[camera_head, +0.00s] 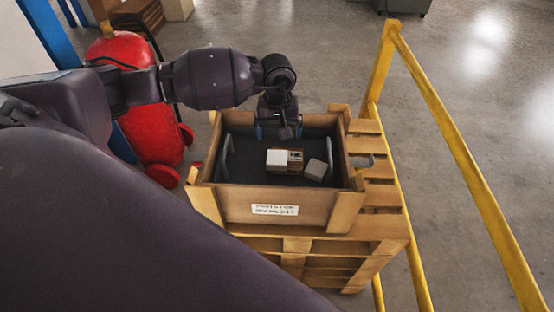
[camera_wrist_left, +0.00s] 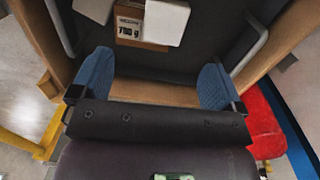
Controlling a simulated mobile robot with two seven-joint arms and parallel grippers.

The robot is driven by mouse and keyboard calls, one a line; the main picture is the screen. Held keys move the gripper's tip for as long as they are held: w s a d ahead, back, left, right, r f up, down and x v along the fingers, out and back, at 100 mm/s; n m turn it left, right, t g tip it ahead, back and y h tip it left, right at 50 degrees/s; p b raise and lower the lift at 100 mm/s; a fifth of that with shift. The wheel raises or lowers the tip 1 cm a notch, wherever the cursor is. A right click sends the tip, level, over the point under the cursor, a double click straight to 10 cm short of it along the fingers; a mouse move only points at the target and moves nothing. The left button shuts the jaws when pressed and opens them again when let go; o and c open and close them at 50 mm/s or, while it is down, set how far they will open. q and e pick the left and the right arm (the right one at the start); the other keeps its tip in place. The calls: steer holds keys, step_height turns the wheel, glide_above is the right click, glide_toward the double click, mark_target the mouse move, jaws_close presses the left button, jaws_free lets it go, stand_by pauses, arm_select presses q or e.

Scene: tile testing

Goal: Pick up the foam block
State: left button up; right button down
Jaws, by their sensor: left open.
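In the head view a white block (camera_head: 277,159) and a light grey block (camera_head: 316,169) lie in the wooden crate (camera_head: 260,203). I cannot tell for certain which one is the foam block. A brown labelled box (camera_head: 295,161) is between them, partly covered by the white block. My left gripper (camera_head: 278,132) is over the crate's far side, pointing down, open and empty. In the left wrist view its blue fingers (camera_wrist_left: 155,82) are apart, with the white block (camera_wrist_left: 166,22), the brown box (camera_wrist_left: 130,26) and the grey block (camera_wrist_left: 95,9) beyond them. My right gripper is not seen.
The crate has a dark inside, raised walls and grey side handles (camera_head: 226,158). It stands on wooden pallets (camera_head: 378,195). A yellow railing (camera_head: 450,130) runs along the right. A red tank (camera_head: 150,120) stands at the left, close to my left arm.

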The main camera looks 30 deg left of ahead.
arm_select(q)
glide_above(277, 155)
step_height(277, 155, down, 5)
steer(key=shift+s+r, duration=0.1)
steer(key=shift+r, duration=0.1)
steer(key=shift+f+p, duration=0.35)
steer(key=shift+f, duration=0.4)
step_height(277, 155, down, 3)
steer(key=shift+f+p, duration=0.15)
steer(key=shift+p, duration=0.2)
steer(key=shift+f, duration=0.6)
steer(key=c, duration=0.8)
steer(key=shift+c, duration=0.9)
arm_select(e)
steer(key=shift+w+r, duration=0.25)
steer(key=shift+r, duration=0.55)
